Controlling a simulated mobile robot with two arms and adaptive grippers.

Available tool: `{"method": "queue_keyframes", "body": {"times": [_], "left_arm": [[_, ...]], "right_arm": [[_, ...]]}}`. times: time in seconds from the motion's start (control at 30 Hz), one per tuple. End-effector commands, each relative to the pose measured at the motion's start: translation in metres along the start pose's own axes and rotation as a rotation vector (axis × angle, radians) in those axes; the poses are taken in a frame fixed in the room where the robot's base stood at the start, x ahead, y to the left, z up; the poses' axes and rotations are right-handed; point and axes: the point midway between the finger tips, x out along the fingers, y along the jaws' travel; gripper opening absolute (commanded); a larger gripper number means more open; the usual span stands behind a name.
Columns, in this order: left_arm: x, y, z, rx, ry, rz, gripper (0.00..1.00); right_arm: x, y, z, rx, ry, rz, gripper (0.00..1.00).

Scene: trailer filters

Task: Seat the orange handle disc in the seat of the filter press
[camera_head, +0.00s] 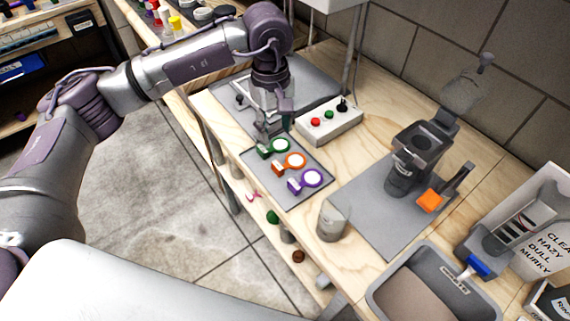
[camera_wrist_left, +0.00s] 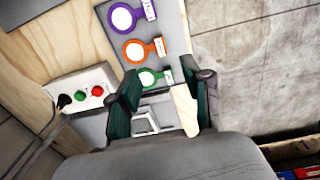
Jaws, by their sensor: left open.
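The orange handle disc (camera_head: 290,163) lies flat on a grey mat between the green disc (camera_head: 276,147) and the purple disc (camera_head: 307,180). In the left wrist view the orange handle disc (camera_wrist_left: 143,49) lies beyond the green one. My left gripper (camera_head: 268,132) is open and empty above the mat's far end, near the green disc; its fingers (camera_wrist_left: 160,95) show in the left wrist view. The filter press (camera_head: 411,158) stands on a grey plate to the right, with a round seat in its top and its upper part raised. My right gripper is not in view.
A control box (camera_head: 330,122) with red and green buttons and a black lever stands behind the mat. A grey cup (camera_head: 331,220), a grey bin (camera_head: 381,287) and an orange block (camera_head: 429,200) are to the right. Bare bench lies between mat and press.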

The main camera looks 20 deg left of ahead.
Motion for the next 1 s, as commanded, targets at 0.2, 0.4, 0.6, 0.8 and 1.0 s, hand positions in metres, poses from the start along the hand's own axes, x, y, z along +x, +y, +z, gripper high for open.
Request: {"method": "queue_keyframes", "body": {"times": [0.2, 0.4, 0.6, 0.8, 1.0], "left_arm": [[0.022, -0.006, -0.01, 0.001, 0.035, -0.028, 0.49], [0.061, -0.006, -0.011, 0.0, 0.033, -0.026, 0.49], [0.081, -0.005, -0.011, 0.001, 0.033, -0.022, 0.49], [0.1, -0.001, -0.011, 0.0, 0.031, -0.025, 0.49], [0.128, 0.001, -0.012, -0.001, 0.032, -0.023, 0.49]], "right_arm": [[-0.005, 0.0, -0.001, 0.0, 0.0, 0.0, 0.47], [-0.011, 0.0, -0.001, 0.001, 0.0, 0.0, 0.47], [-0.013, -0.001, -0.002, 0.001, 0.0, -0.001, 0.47], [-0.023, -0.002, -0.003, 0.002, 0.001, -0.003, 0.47], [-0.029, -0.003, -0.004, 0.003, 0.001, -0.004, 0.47]]}}
